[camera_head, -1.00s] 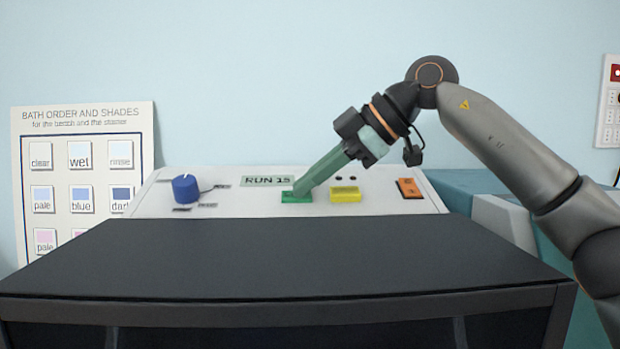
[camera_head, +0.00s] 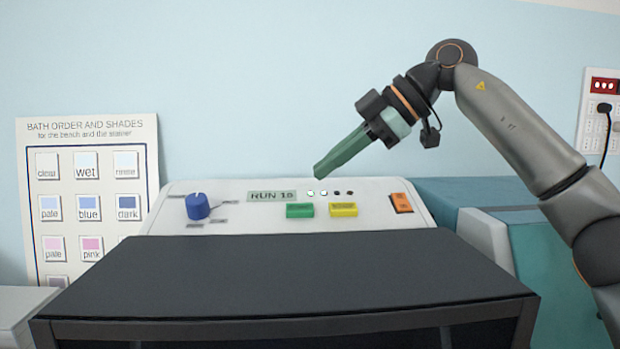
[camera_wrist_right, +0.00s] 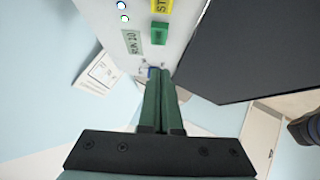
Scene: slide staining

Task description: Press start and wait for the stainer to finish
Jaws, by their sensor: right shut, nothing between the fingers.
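The stainer's pale sloped panel (camera_head: 240,222) stands behind its dark lid (camera_head: 290,270). A green button (camera_head: 300,211) is on the panel beside a yellow button (camera_head: 343,210); the green one also shows in the right wrist view (camera_wrist_right: 159,33). A display (camera_head: 272,196) reads "RUN" with a number I cannot read surely. My right gripper (camera_head: 318,176) is shut and empty, above the panel and apart from the green button. My left gripper is out of view.
A blue knob (camera_head: 197,206) is on the panel's left and an orange switch (camera_head: 401,203) on its right. A bath-order chart (camera_head: 88,140) leans at the left wall. A teal machine (camera_head: 480,190) stands to the right. A wall socket plate (camera_head: 601,110) has a plugged cable.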

